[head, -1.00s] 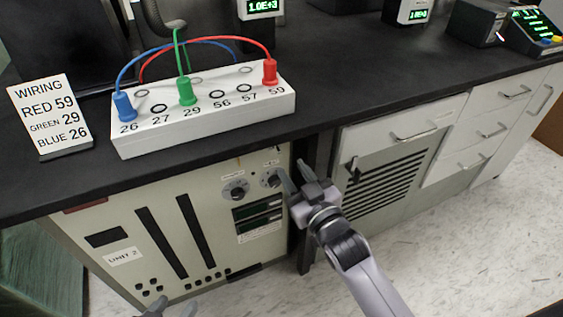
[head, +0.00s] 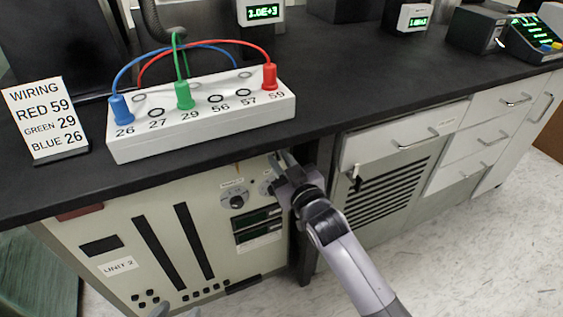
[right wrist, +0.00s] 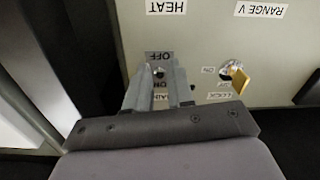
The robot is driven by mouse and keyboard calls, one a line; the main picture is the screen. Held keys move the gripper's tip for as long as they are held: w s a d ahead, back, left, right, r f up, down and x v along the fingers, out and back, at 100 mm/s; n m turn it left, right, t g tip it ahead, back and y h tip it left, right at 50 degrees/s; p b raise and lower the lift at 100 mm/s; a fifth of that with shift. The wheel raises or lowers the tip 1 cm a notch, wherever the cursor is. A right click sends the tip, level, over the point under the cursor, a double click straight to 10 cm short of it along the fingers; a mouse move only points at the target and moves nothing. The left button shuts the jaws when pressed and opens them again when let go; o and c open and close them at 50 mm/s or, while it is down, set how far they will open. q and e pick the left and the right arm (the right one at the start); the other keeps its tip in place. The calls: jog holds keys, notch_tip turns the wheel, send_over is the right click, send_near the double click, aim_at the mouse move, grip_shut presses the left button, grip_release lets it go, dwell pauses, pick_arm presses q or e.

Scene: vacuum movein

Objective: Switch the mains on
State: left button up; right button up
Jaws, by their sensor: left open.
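In the right wrist view the mains switch (right wrist: 159,73) is a small dark toggle on a plate. The plate's lettering is upside down, with OFF and ON readable and the lower word partly covered. My right gripper (right wrist: 161,76) has its two fingers on either side of the toggle, with a gap between them. I cannot tell whether they touch it. In the head view my right gripper (head: 281,160) is at the top right of the UNIT 2 cabinet front (head: 190,205), under the bench edge, and hides the switch. Only the tips of my left gripper (head: 177,311) show at the bottom edge.
A brass key (right wrist: 239,80) sits in a lock beside the mains switch. A knob (head: 236,201) is left of my right gripper. The black bench top (head: 330,95) overhangs the cabinet and bears a white wiring block (head: 200,128) with coloured plugs and a wiring card (head: 45,118).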

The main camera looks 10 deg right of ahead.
grip_shut()
jog(key=shift+r+p, duration=0.35)
jog(key=shift+p, duration=0.55)
jog(key=shift+r+g+p, duration=0.15)
jog(key=shift+g+p, duration=0.15)
jog(key=shift+p, duration=0.3)
jog(key=p, duration=0.3)
jog(key=shift+r+g, duration=0.15)
jog(key=shift+g, duration=0.25)
pick_arm(q)
jog(key=s+a+r+y+p, duration=0.1)
jog(key=s+a+r+p, duration=0.1)
jog(key=r+p, duration=0.8)
jog(key=shift+a+n+g, duration=0.3)
jog(key=shift+a, duration=0.45)
pick_arm(e)
jog(key=g+h, duration=0.1)
jog(key=g, duration=0.1)
jog(key=r+g, duration=0.1)
jog(key=shift+g+h, duration=0.4)
